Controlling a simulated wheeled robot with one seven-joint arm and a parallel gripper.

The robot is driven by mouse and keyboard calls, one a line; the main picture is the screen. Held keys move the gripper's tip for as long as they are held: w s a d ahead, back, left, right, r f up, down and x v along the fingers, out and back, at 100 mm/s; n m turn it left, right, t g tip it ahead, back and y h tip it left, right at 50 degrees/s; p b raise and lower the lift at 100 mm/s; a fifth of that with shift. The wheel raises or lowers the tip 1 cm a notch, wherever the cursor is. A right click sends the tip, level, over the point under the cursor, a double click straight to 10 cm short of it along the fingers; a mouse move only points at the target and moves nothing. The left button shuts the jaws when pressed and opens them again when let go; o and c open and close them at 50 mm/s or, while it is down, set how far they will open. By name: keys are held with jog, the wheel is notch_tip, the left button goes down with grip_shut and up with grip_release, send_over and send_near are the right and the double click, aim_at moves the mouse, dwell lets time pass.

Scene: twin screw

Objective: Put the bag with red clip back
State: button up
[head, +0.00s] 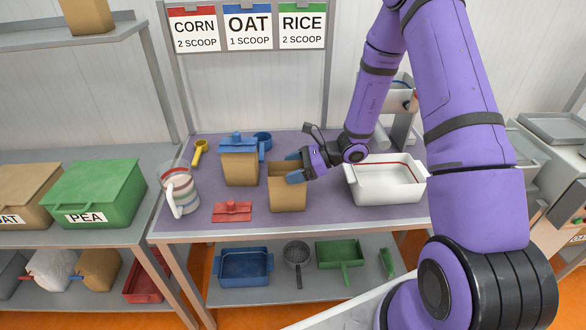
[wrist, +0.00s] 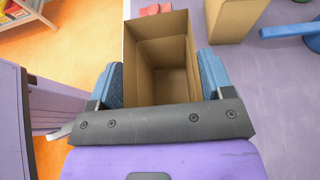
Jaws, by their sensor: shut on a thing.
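An open, empty-looking brown bag (head: 287,199) is at the front middle of the purple-topped table (head: 330,218); whether it touches the top I cannot tell. My gripper (head: 294,168) is shut on its upper part, with blue fingers on opposite sides. In the wrist view the bag (wrist: 160,60) is upright between the fingers (wrist: 163,82), its mouth open. The red clip (head: 232,211) lies on the table left of the bag, apart from it. It shows in part past the bag in the wrist view (wrist: 155,8). A second brown bag (head: 240,169) stands behind, with a blue clip (head: 237,141) on top.
A striped pitcher (head: 180,190) stands at the table's left edge, near a yellow scoop (head: 199,152). A blue scoop (head: 264,143) is beside the second bag. A white tub (head: 386,183) stands to the right.

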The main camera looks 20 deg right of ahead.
jog(key=o, duration=1)
jog(key=shift+f, duration=0.1)
